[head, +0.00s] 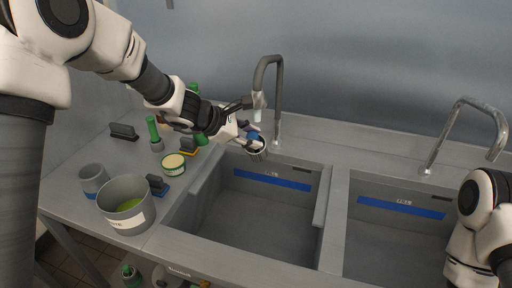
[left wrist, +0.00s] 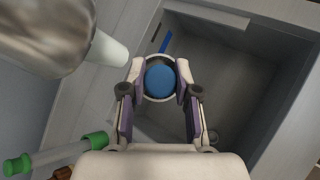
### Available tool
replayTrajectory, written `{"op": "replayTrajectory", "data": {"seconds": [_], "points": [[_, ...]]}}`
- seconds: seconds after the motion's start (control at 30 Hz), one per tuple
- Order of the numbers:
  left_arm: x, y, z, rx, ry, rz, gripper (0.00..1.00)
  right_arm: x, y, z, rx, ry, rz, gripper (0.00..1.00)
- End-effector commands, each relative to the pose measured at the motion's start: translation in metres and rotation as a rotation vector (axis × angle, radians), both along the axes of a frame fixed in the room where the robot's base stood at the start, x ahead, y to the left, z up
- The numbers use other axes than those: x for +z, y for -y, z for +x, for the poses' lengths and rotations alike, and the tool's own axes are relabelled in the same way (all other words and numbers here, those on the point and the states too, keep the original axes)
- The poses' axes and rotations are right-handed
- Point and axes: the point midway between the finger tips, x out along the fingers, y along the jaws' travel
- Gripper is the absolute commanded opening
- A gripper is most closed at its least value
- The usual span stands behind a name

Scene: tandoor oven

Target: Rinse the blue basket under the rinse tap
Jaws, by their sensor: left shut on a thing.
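My left gripper (head: 250,138) is shut on the blue basket (head: 256,148), a small round thing with a blue top and a pale grey rim around it. In the left wrist view, the blue basket (left wrist: 160,81) sits between the two fingers of my left gripper (left wrist: 160,75). It is held over the back left corner of the left basin (head: 262,215). A grey tap (head: 279,95) with a white spout end stands behind, and the spout end is above and slightly left of the basket. No water stream shows. My right gripper is outside the frames.
A second basin (head: 385,245) with a chrome tap (head: 460,110) lies to the right. A grey pot (head: 113,196) with green contents, a grey cup (head: 93,177), brushes and a cream-topped tub (head: 174,164) stand on the left counter. The left basin looks empty.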

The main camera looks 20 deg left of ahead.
Motion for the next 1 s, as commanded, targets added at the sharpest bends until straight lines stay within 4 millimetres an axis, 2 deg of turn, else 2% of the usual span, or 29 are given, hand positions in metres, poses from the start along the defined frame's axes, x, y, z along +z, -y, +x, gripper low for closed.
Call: {"op": "replayTrajectory", "data": {"seconds": [0.23,0.7,1.0], "points": [[-0.002,0.000,-0.007,0.001,0.001,0.000,0.00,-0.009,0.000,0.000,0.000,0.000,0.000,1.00],[-0.003,-0.001,-0.053,0.000,0.001,-0.001,0.00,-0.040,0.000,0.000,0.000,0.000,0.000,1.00],[-0.001,-0.002,-0.079,0.001,0.001,-0.001,0.00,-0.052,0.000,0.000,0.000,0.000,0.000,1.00]]}}
